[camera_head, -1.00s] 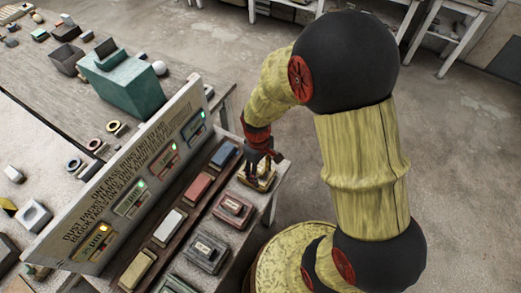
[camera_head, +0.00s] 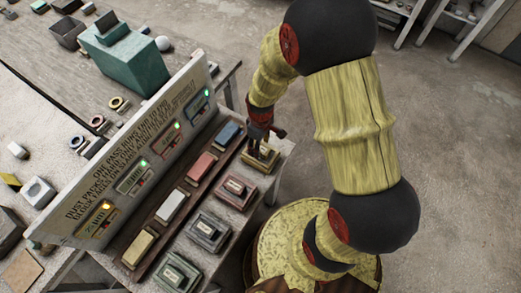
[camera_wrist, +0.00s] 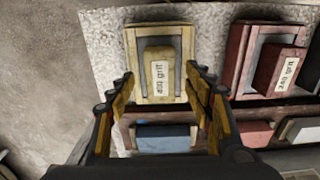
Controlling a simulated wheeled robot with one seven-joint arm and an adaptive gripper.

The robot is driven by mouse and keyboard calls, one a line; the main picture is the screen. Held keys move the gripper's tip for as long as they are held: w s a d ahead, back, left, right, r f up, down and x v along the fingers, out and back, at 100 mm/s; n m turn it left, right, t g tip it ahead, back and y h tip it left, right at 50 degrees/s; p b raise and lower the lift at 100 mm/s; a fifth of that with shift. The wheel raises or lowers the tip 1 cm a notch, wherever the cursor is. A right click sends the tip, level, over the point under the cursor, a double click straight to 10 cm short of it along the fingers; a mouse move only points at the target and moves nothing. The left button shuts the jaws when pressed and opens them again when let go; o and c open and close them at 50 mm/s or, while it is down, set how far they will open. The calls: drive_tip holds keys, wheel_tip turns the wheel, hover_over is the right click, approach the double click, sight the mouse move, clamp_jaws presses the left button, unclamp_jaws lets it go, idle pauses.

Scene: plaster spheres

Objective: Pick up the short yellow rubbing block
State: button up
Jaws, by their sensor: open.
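A yellow block with a pale label (camera_wrist: 160,75) sits in a shallow yellow tray (camera_wrist: 131,45) in the wrist view. In the head view this yellow tray (camera_head: 271,164) is at the far end of the front row, partly hidden by my gripper (camera_head: 258,146). My gripper is open. In the wrist view its fingertips (camera_wrist: 160,74) lie on either side of the block, with nothing held. I cannot tell whether they touch the block or how high they are. Another yellow block (camera_head: 139,248) lies at the near end of the dark rack.
A red block in its tray (camera_head: 235,190) stands close beside the yellow one. Grey and green trayed blocks (camera_head: 208,230) follow nearer. The dark rack holds a blue block (camera_head: 229,133), with the lettered slanted board (camera_head: 120,165) behind. Floor right of the table is open.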

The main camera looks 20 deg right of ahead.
wheel_tip(320, 180, down, 2)
drive_tip(key=shift+f, duration=0.25)
drive_tip(key=shift+c, duration=0.3)
clamp_jaws()
idle(0.3)
